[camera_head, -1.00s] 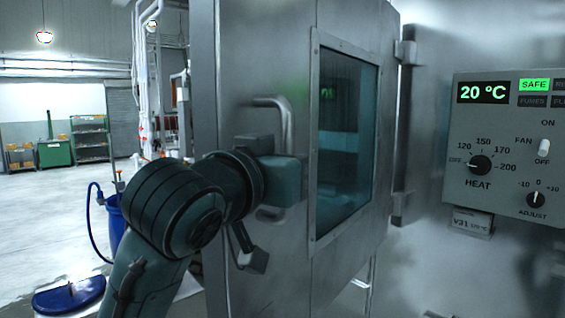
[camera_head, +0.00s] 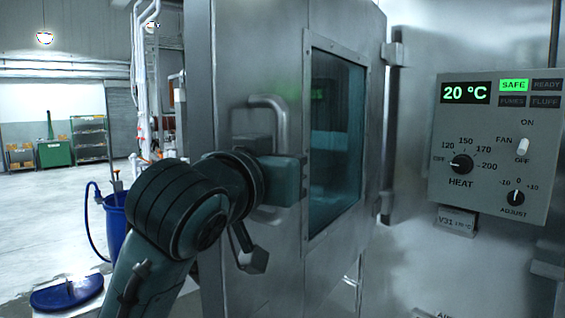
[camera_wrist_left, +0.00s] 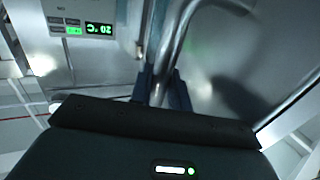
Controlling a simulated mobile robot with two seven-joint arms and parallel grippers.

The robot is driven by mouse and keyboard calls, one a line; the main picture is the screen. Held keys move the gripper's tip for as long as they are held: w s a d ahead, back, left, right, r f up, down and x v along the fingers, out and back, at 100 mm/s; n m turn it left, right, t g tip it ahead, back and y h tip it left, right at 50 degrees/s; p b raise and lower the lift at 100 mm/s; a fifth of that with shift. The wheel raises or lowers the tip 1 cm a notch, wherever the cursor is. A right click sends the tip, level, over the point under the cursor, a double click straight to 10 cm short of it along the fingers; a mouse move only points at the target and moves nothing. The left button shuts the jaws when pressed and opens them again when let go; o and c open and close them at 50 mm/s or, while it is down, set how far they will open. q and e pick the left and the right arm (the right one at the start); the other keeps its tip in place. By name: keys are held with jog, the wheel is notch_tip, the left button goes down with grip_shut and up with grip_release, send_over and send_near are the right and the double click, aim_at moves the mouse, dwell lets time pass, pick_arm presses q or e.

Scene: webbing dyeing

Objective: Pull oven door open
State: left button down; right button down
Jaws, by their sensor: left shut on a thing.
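The oven door (camera_head: 345,250) is a grey steel panel with a dark window (camera_head: 336,140), standing ajar at an angle to the oven front, with hinges on its right side. Its bar handle (camera_head: 272,104) is on the left part of the door. My left gripper (camera_head: 284,178) is at the handle, and my arm hides the handle's lower part. In the left wrist view the fingers (camera_wrist_left: 163,92) are shut around the handle bar (camera_wrist_left: 172,55). My right gripper is not in view.
The control panel (camera_head: 492,150) at the right reads 20 °C with a green SAFE light. A blue bucket (camera_head: 116,222) and a blue lid (camera_head: 66,293) are on the floor at the left. Open floor lies at the far left.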

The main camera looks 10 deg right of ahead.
pick_arm(q)
jog(key=c, duration=1.4)
grip_release()
jog(key=b+v, duration=0.3)
jog(key=v, duration=1)
jog(key=shift+a, duration=0.1)
